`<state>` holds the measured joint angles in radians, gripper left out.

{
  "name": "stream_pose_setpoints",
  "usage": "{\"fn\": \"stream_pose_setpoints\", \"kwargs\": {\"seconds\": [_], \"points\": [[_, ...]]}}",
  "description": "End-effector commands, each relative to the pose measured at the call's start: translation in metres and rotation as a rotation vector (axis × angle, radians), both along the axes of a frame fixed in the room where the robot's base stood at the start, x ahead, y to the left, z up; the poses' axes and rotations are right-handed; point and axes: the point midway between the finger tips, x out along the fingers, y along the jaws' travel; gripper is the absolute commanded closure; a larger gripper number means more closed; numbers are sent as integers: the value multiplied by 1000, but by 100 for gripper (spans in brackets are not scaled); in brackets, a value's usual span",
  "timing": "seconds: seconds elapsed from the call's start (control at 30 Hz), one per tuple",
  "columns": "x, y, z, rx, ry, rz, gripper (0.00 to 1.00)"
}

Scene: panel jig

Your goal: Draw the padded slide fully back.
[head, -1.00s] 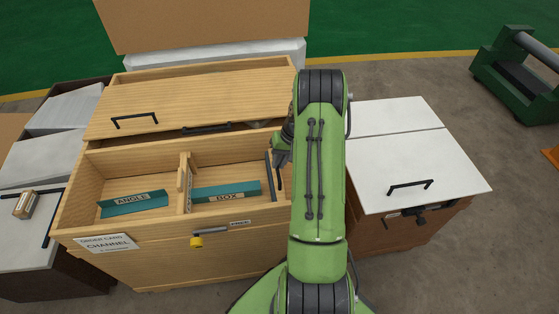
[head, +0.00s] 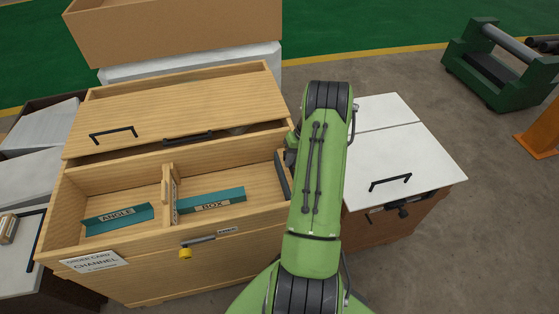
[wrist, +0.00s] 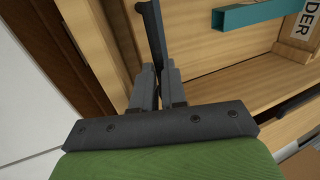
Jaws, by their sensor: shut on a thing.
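A dark upright bar (head: 283,175) stands at the right end of the open wooden bin; it looks like the padded slide, though its padding is too small to tell. In the wrist view the same dark bar (wrist: 152,35) runs up from between the fingers. My gripper (wrist: 159,82) is shut on it. In the head view my green arm hides most of the gripper and the bin's right wall. A teal piece marked BOX (head: 211,201) lies to the left of the bar, with bare wood between them.
A divider (head: 168,193) separates BOX from a teal ANGLE piece (head: 117,218). A wooden lid (head: 180,105) with black handles covers the back. A yellow knob (head: 185,253) sticks out in front. A white-topped cabinet (head: 400,150) stands close on the right.

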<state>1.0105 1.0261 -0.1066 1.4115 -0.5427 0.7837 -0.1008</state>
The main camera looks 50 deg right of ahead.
Motion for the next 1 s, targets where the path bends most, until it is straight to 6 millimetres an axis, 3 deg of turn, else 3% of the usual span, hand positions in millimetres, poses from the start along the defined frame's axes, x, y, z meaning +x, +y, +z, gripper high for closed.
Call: {"fn": "stream_pose_setpoints", "kwargs": {"seconds": [0.27, 0.3, 0.47, 0.87, 1.0], "points": [[-4, -6, 1, -12, 3, -6, 100], [-4, -7, 1, -13, 4, -6, 85], [-3, -6, 1, -12, 3, -7, 62], [-4, -5, 0, -10, 6, -9, 62], [4, 6, -1, -8, 6, -5, 62]]}}
